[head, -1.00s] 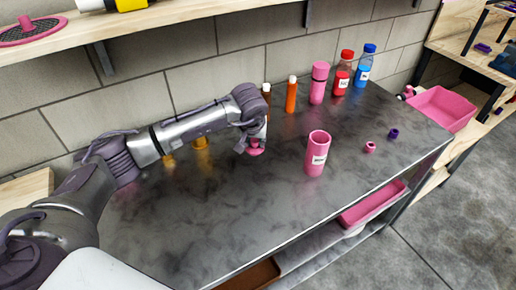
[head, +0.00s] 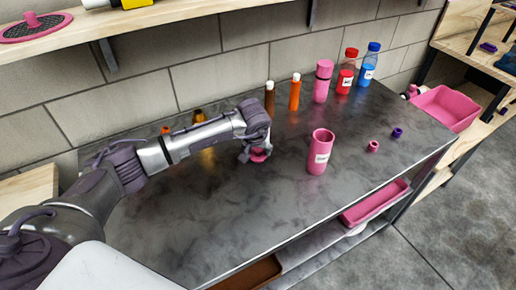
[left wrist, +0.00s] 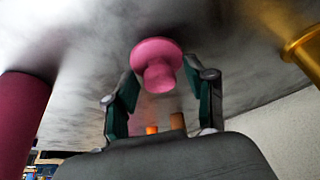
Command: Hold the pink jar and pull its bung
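An open pink jar (head: 319,158) with a white label stands upright on the dark worktop, its mouth uncovered. A pink bung (head: 259,156) is on the worktop to its left, under my left gripper (head: 254,152). In the left wrist view the bung (left wrist: 158,68) shows its wide flange against the worktop and its narrower stem towards me. My left gripper (left wrist: 163,75) is open, with a finger on either side of the bung and gaps beside its stem. A dark pink cylinder (left wrist: 22,120), likely the jar, stands at the left there. My right gripper is not in view.
Along the back stand a brown bottle (head: 269,98), an orange bottle (head: 294,93), a closed pink bottle (head: 322,82), a red one (head: 346,75) and a blue one (head: 367,70). Small pink (head: 373,146) and purple (head: 397,133) pieces lie at the right. The front worktop is clear.

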